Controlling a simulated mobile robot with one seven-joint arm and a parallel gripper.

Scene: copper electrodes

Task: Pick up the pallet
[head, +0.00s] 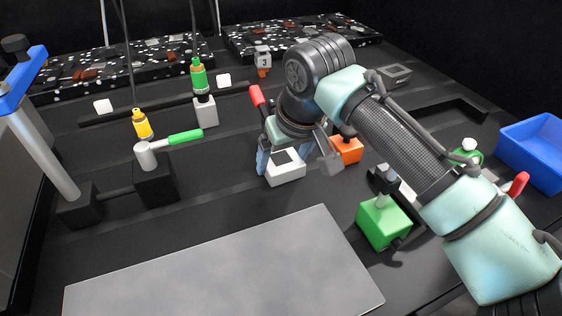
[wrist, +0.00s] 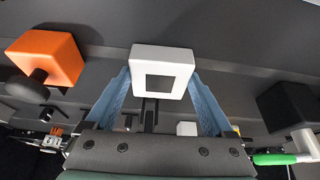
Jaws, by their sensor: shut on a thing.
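The pallet appears to be a white block with a dark square recess in its face. It is in the middle of the head view (head: 285,174), and at the top centre of the wrist view (wrist: 161,58). My gripper (wrist: 160,85) is shut on it, with one blue finger on each side. In the head view the arm reaches in from the right and partly covers the block's top. I cannot tell whether the block touches the dark table or is slightly above it.
An orange block (head: 346,150) stands close to the right of my gripper, and a green block (head: 383,222) is nearer the front. A flat grey plate (head: 225,270) lies in front. A blue bin (head: 535,150) is at far right. A black clamp block (head: 155,183) stands left.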

